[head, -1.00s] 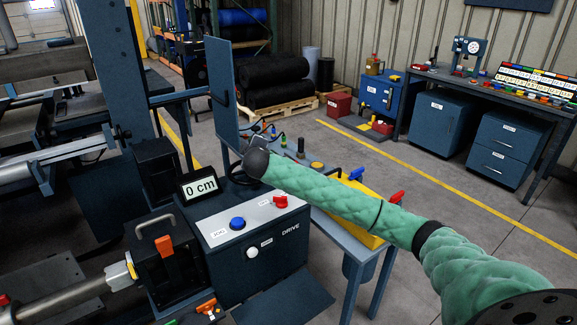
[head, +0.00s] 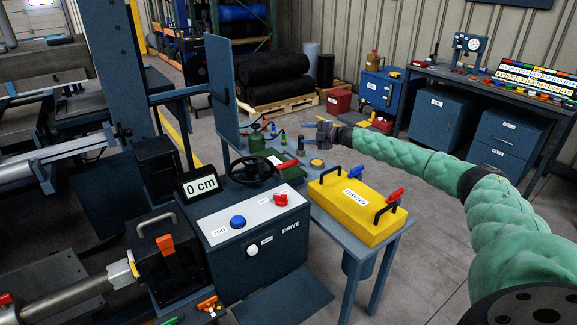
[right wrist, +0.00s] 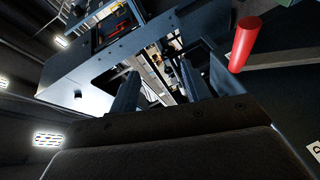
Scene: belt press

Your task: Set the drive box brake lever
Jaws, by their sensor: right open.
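The dark drive box (head: 268,268), lettered DRIVE, stands at lower centre in the head view. It carries a black handwheel (head: 251,171), a red knob (head: 281,199), a blue button (head: 237,222) and a white knob (head: 252,252). A red-handled lever (head: 287,164) shows just behind the handwheel; I cannot tell whether it is the brake lever. My right gripper (head: 311,136) is open and empty, beyond the box and to its right. In the right wrist view its fingers (right wrist: 158,88) are apart, and a red handle (right wrist: 244,44) stands clear of them at upper right.
A yellow case (head: 345,215) with black handles and a red lever (head: 395,194) lies on the side table right of the box. A grey upright panel (head: 224,100) stands behind the handwheel. A 0 cm display (head: 199,184) stands left of it.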

